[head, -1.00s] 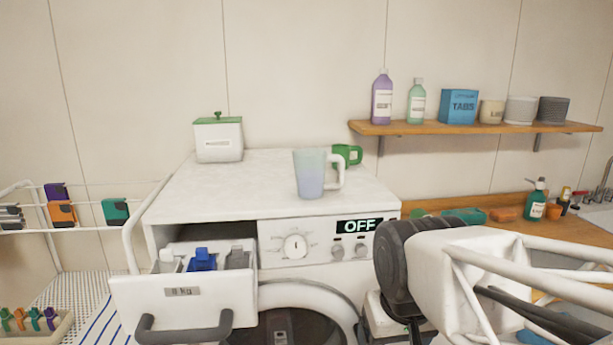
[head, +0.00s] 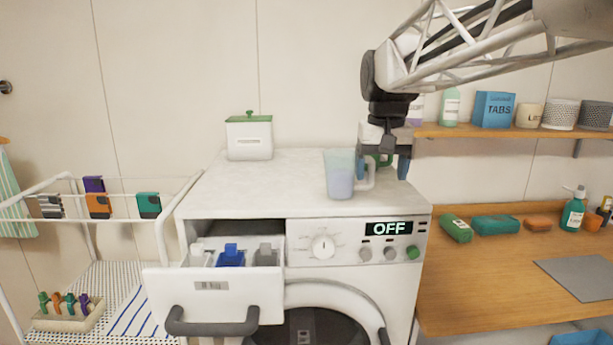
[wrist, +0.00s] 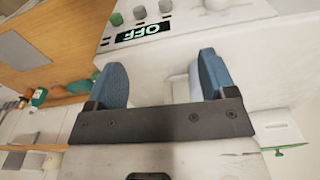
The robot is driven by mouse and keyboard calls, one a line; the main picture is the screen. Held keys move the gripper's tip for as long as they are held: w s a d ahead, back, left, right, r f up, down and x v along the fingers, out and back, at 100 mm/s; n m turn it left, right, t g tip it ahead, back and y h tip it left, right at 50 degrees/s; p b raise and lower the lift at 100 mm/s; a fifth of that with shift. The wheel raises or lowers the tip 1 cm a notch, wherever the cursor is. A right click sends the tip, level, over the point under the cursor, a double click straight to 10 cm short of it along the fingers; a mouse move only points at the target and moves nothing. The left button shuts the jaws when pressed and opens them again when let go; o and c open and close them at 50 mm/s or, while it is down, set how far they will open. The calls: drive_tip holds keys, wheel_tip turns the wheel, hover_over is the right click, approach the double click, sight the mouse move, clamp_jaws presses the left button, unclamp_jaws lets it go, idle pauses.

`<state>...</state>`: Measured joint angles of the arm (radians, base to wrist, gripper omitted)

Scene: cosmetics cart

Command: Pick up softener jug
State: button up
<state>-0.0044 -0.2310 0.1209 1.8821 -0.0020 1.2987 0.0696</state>
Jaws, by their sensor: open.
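The softener jug (head: 340,178) is a frosted, translucent jug with bluish-lilac contents and a pale handle on its right side. It stands upright on the top of the washing machine (head: 290,180), near the front edge. My gripper (head: 384,166) is open and points down, just right of and apparently behind the jug's handle.
A white box with a green lid (head: 250,138) stands at the back left of the machine. The detergent drawer (head: 212,293) is pulled out at the front. A wall shelf (head: 480,131) with bottles and pots is close to my arm on the right.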

approach(349, 175)
drive_tip(key=shift+g, duration=0.4)
drive_tip(key=w+d, duration=0.1)
drive_tip(key=d, duration=0.1)
drive_tip(key=w+d, duration=0.2)
drive_tip(key=shift+w+d+f, duration=0.15)
drive_tip(key=shift+f, duration=0.05)
drive_tip(key=shift+f, duration=1.35)
drive_tip(key=shift+d+f, duration=0.15)
drive_tip(key=shift+f, duration=2.45)
drive_tip(key=c, duration=1)
drive_tip(key=shift+c, duration=0.3)
